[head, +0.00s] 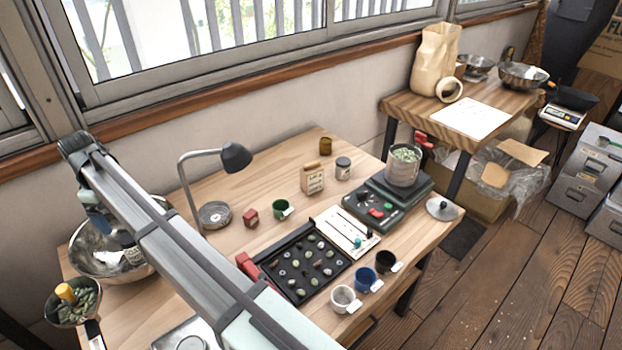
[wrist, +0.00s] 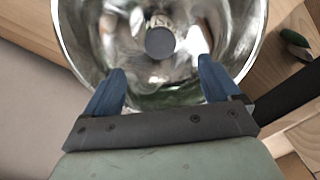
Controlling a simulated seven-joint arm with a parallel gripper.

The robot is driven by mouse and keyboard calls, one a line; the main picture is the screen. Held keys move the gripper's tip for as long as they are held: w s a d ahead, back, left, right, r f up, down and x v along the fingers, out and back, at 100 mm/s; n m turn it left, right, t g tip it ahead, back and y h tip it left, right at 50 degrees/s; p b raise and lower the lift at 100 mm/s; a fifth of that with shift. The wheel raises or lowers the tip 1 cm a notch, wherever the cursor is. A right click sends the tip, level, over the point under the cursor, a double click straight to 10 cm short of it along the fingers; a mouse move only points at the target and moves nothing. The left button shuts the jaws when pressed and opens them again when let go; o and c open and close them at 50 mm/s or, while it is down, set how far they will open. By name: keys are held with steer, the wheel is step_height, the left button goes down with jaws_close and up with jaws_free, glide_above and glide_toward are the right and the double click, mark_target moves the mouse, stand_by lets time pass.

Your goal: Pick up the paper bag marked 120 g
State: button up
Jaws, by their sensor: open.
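A small tan paper bag (head: 313,180) with dark print stands upright on the table, right of the lamp; its print is too small to read. A larger tan paper bag (head: 436,62) stands open on the far side table, with no readable mark. The same steel bowl is at the left of the head view (head: 88,262), partly hidden by my arm. The gripper is well left of both bags.
A desk lamp (head: 236,157) stands between my gripper and the small bag. A green cup (head: 283,209), black sorting tray (head: 318,285), scale with a bean-filled can (head: 403,170), and several small cups crowd the table. Bare wood lies behind the small bag.

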steer(key=shift+o, duration=0.2)
steer(key=shift+o, duration=0.7)
steer(key=shift+r, duration=0.15)
